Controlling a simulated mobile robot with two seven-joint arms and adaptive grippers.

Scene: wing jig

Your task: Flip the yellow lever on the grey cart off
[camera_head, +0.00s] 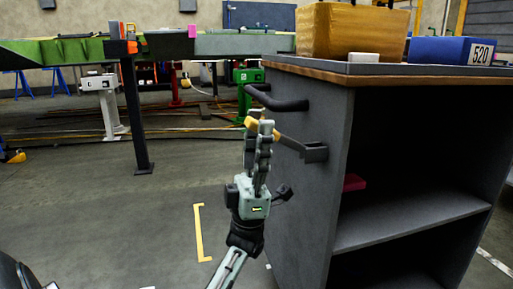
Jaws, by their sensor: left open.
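The grey cart (322,200) stands at the right, with a wooden-edged top and open shelves. The lever (291,143) is on the cart's left side; its grey bar runs from a dark bracket (315,153) up and left to a yellow end (254,124). My left gripper (262,128) is upright in front of the cart's left side. Its fingertips overlap the lever's yellow end and partly hide it. The gripper is open; I cannot tell whether it touches the lever. My right gripper is out of view.
A dark curved handle (276,99) sticks out just above the lever. A tan box (350,31) and a blue bin (450,50) marked 520 stand on the cart. A pink item (354,182) lies on a shelf.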

